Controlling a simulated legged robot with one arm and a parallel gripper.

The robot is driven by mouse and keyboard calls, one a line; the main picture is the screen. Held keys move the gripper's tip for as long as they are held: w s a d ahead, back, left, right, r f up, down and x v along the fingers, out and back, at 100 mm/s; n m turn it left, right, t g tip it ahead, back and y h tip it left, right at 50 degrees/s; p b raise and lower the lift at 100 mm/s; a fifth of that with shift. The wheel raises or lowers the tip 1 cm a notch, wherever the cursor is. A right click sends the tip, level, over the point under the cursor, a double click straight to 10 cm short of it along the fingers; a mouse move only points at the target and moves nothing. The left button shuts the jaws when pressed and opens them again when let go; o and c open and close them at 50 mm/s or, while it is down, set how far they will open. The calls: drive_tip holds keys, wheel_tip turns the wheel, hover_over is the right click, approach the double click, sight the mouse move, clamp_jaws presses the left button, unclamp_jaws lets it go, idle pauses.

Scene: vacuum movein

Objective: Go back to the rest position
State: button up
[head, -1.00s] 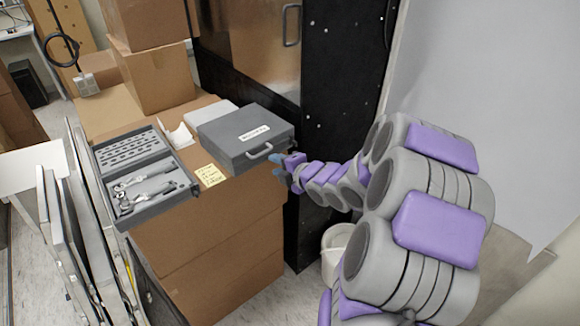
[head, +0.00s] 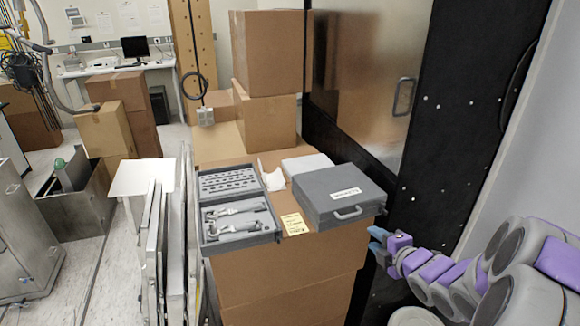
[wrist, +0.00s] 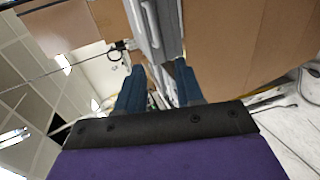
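My gripper (head: 376,243) is at the right in the head view, just right of the cardboard boxes and a little below the closed grey case. My purple and grey arm reaches to it from the lower right. In the wrist view, the two blue fingers of my gripper (wrist: 157,88) stand apart with nothing held between them. The grey case (head: 339,195), with a label and a handle, lies on the boxes. The handle side of the case faces my gripper. Whether the fingers touch the box side is hard to tell.
An open tool case (head: 237,212) and a yellow note (head: 294,224) lie on the cardboard boxes (head: 285,283). A black cabinet (head: 455,120) stands close at the right. Metal panels (head: 172,240) lean at the left. The floor (head: 110,270) further left is partly clear.

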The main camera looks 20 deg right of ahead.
drive_tip(key=s+a+r+m+g, duration=0.1)
drive_tip(key=s+a+m+g, duration=1.4)
drive_tip(key=s+a, duration=1.1)
drive_tip(key=s+m, duration=0.2)
drive_tip(key=m, duration=0.1)
drive_tip(key=shift+s+a+r+g, duration=0.15)
drive_tip(key=shift+s+r+g, duration=0.15)
drive_tip(key=shift+c, duration=0.2)
